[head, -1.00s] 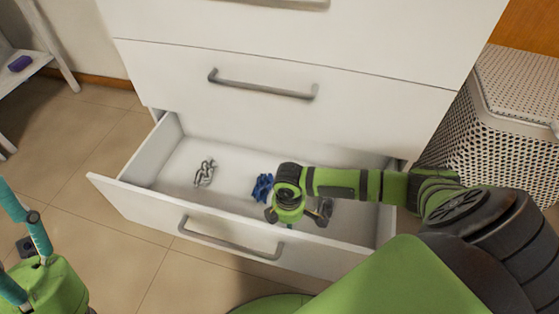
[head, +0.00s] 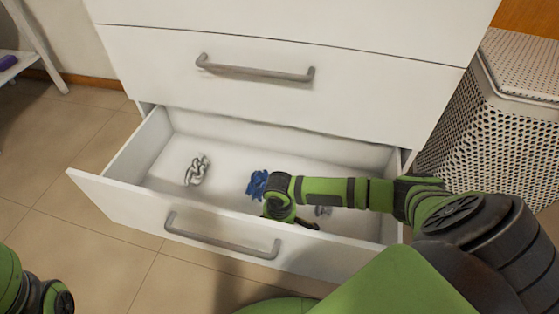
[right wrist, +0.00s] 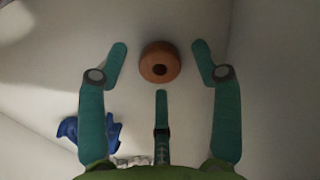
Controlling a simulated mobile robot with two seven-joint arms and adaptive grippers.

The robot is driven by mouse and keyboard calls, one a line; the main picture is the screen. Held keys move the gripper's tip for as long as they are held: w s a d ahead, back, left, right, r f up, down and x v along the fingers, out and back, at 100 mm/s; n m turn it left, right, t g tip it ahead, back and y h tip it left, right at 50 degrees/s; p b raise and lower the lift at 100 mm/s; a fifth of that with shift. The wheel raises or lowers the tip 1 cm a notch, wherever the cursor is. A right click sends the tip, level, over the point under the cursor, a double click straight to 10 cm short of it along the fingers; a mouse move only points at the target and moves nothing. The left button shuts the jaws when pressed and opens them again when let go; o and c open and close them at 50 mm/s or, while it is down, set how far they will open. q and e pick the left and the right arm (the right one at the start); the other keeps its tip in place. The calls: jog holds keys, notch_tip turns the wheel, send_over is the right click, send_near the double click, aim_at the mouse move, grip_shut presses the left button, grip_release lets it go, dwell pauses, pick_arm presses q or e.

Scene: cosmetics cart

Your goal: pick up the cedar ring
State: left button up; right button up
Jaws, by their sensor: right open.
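The cedar ring (right wrist: 160,62) is a brown, thick round ring with a dark centre hole. It lies on the white drawer floor in the right wrist view. My right gripper (right wrist: 160,75) is open, with two teal fingers to the left and right of the ring and a third below it in the picture. None visibly touches it. In the head view my right gripper (head: 288,212) reaches down into the open drawer (head: 225,218), its fingers mostly hidden. The ring cannot be made out there. Only a green and black part of my left arm shows at the lower left.
A crumpled blue thing (head: 257,185) lies in the drawer left of my right gripper, also in the right wrist view (right wrist: 88,130). A silver chain-like thing (head: 196,170) lies further left. The drawer's front wall stands near my right arm. A perforated white basket (head: 490,130) stands right.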

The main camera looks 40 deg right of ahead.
jog(key=shift+f, duration=0.25)
jog(key=shift+c, duration=0.4)
jog(key=c, duration=0.8)
jog(key=shift+r, duration=0.1)
